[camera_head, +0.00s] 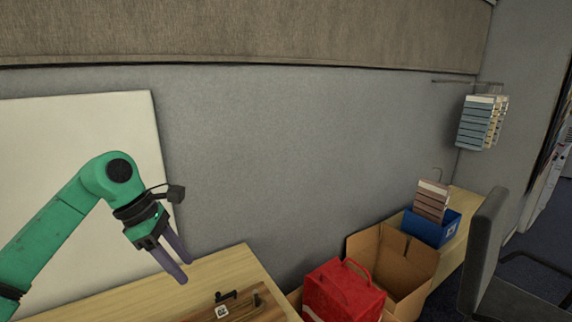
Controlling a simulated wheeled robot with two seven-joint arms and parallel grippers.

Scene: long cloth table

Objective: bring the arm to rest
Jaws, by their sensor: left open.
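My left arm comes in from the left as a green arm with a dark wrist. My left gripper (183,270) has its two purple-grey fingers pointing down and to the right, above the left part of the wooden table (150,303). The fingers are apart and I see nothing between them. My right gripper is not in view.
Small dark items (226,297) lie on a brown board at the table's front. To the right stand a red bag (343,293), an open cardboard box (405,262) and a blue bin (432,228). A dark chair (482,250) is at the far right. A grey wall is behind.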

